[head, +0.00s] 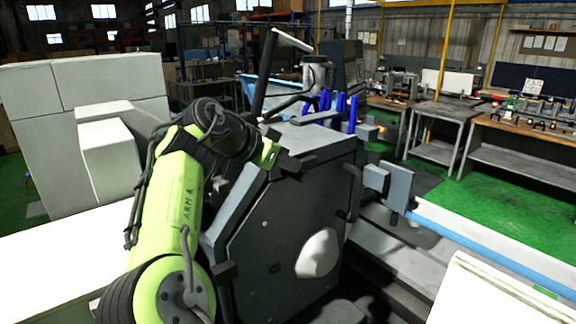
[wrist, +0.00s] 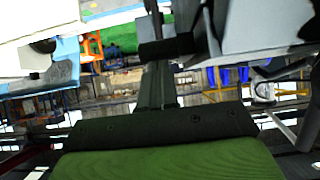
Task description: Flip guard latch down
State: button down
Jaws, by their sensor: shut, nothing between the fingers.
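My gripper (head: 298,162) is shut and empty. In the head view it is beside the upper left edge of the dark grey machine housing (head: 290,215). I cannot tell whether it touches the housing. In the wrist view, my closed fingers (wrist: 158,85) extend up the middle, close to a short dark bar (wrist: 166,47); contact cannot be made out. I cannot tell for certain which part is the guard latch. A dark upright lever (head: 265,75) rises behind my arm in the head view. A dark curved handle (head: 352,190) is on the housing's right side.
Several blue upright parts (head: 340,105) stand on the machine behind the housing. A grey block (head: 388,183) projects at its right. A pale panel (head: 490,295) fills the lower right. Workbenches (head: 525,135) stand farther back, with open green floor before them.

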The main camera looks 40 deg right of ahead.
jog(key=shift+a+f+h+b, duration=0.2)
jog(key=shift+f+h+b, duration=0.2)
jog(key=shift+b, duration=0.65)
jog(key=shift+f+b, duration=0.2)
jog(key=shift+b, duration=0.45)
notch_tip(320, 180, down, 5)
jog(key=h+b, duration=0.5)
jog(key=b, duration=0.8)
jog(key=shift+f+g, duration=0.1)
jog(key=shift+g, duration=0.2)
jog(key=shift+f, duration=0.15)
